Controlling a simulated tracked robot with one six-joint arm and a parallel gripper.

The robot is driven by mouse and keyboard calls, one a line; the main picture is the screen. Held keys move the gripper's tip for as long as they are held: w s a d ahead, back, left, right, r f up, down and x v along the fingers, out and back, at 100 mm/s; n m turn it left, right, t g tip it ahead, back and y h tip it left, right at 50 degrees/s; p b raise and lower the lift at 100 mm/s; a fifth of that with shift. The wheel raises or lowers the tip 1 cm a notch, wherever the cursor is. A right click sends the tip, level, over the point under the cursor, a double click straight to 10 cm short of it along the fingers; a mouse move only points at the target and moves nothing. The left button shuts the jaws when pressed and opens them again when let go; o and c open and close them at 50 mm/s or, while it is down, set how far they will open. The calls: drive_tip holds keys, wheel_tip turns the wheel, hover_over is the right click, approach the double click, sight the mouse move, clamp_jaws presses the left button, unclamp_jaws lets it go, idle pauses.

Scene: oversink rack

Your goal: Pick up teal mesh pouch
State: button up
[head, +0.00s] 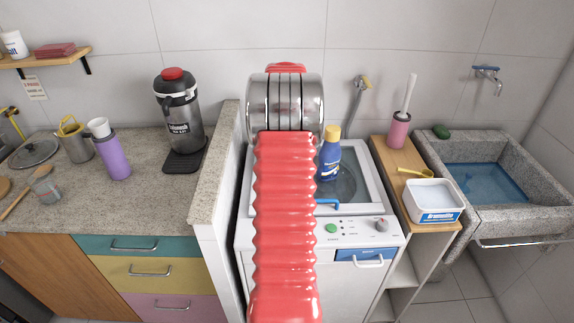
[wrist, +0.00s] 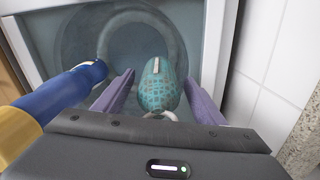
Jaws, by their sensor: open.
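The teal mesh pouch (wrist: 152,95), a rounded teal piece with a net pattern and a pale strip on top, shows in the wrist view. It lies over the washer's glass lid area, between the two purple fingers of my gripper (wrist: 159,78). The fingers are open, one on each side, with a visible gap to the pouch. A pale ring shows at the pouch's near end, close to the gripper body. In the head view my red arm hides the pouch and the gripper's fingers.
A blue bottle with a yellow cap (head: 329,155) stands on the washer (head: 352,222), close left of my gripper in the wrist view (wrist: 62,97). A wooden stand (head: 388,158) and a stone sink (head: 483,213) are to the right. A granite counter (head: 50,208) is left.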

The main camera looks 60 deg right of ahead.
idle(0.5)
drive_tip(key=c, duration=1.2)
drive_tip(key=shift+r, duration=0.1)
wheel_tip(320, 180, up, 10)
idle(0.5)
